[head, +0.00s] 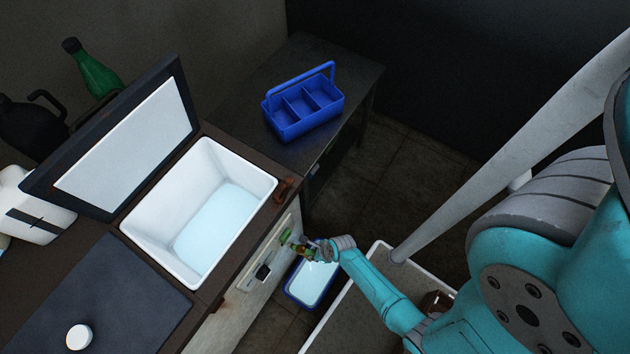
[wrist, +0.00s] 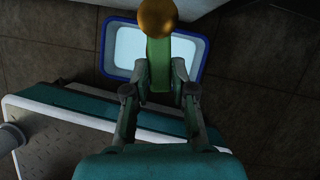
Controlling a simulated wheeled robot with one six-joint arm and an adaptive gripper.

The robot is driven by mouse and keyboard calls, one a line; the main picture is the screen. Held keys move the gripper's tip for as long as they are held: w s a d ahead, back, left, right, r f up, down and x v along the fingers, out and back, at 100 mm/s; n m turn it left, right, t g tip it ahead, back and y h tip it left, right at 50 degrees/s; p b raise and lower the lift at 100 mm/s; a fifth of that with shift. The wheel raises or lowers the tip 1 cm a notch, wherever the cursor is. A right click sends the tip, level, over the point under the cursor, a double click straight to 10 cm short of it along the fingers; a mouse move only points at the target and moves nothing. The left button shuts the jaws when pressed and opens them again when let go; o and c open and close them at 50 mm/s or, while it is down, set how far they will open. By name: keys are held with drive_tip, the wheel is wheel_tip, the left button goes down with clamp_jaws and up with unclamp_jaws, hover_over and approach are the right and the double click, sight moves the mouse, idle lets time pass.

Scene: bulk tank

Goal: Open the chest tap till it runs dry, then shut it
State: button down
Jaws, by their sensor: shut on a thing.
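The open chest (head: 262,187) has a white basin with pale blue water over its floor. The tap (head: 287,236) is on the chest's front face. My gripper (head: 313,249) is at the tap, shut on its green handle. The wrist view shows the green handle (wrist: 158,65) between my fingers (wrist: 159,85), with a brass knob (wrist: 157,15) at its far end. Below is a blue tub (head: 292,294) with pale liquid in it; it also shows in the wrist view (wrist: 107,60). I cannot tell clearly whether water is running from the tap.
The chest's lid (head: 180,95) stands open at the back left. A blue caddy (head: 289,128) sits on a dark side table (head: 340,60). Bare tiled floor (head: 425,180) lies behind my arm.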

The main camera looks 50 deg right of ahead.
drive_tip(key=c, duration=1.2)
unclamp_jaws()
drive_tip(key=shift+c, duration=0.2)
drive_tip(key=v, duration=1.2)
